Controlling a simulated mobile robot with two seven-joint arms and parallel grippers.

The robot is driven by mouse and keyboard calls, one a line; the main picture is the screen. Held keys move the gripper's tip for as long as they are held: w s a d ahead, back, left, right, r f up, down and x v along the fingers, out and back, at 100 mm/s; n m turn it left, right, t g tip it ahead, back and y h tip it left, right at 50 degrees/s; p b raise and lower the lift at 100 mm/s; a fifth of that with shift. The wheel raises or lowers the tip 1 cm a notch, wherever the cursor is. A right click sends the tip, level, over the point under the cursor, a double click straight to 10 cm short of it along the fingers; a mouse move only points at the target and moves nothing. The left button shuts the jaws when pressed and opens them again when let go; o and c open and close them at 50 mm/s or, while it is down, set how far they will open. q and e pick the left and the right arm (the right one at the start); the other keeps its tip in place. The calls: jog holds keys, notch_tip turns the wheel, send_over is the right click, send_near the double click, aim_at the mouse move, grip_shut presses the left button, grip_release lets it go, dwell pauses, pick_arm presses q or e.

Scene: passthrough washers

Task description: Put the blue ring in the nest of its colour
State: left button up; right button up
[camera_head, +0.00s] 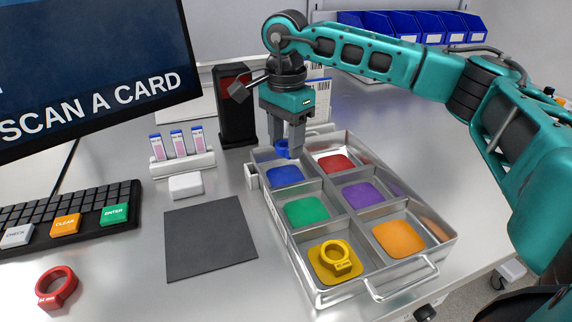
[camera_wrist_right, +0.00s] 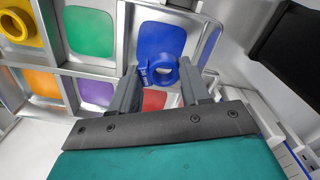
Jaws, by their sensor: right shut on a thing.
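The blue ring (camera_wrist_right: 160,70) is between the fingers of my right gripper (camera_wrist_right: 160,88), which is shut on it. In the head view the right gripper (camera_head: 288,148) points down over the far left compartment of the metal tray (camera_head: 292,236), with the blue ring (camera_head: 283,149) at its fingertips. The blue nest (camera_head: 286,176) is in that compartment, just below the ring; it also shows in the right wrist view (camera_wrist_right: 160,40). The ring looks to be above the nest, though the exact gap is hard to tell. My left gripper is not in view.
A yellow ring (camera_head: 336,257) lies in the tray's yellow nest. The green (camera_head: 307,210), red (camera_head: 335,163), purple (camera_head: 362,195) and orange (camera_head: 398,238) nests are empty. A red ring (camera_head: 57,288) lies on the table, left of a dark mat (camera_head: 211,238). A black-and-red device (camera_head: 236,105) stands behind the tray.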

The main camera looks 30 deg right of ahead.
aim_at(286, 177)
jog(key=shift+f, duration=2.85)
jog(key=shift+f, duration=0.1)
jog(key=o, duration=1)
notch_tip(286, 177, up, 12)
jog(key=shift+r, duration=0.15)
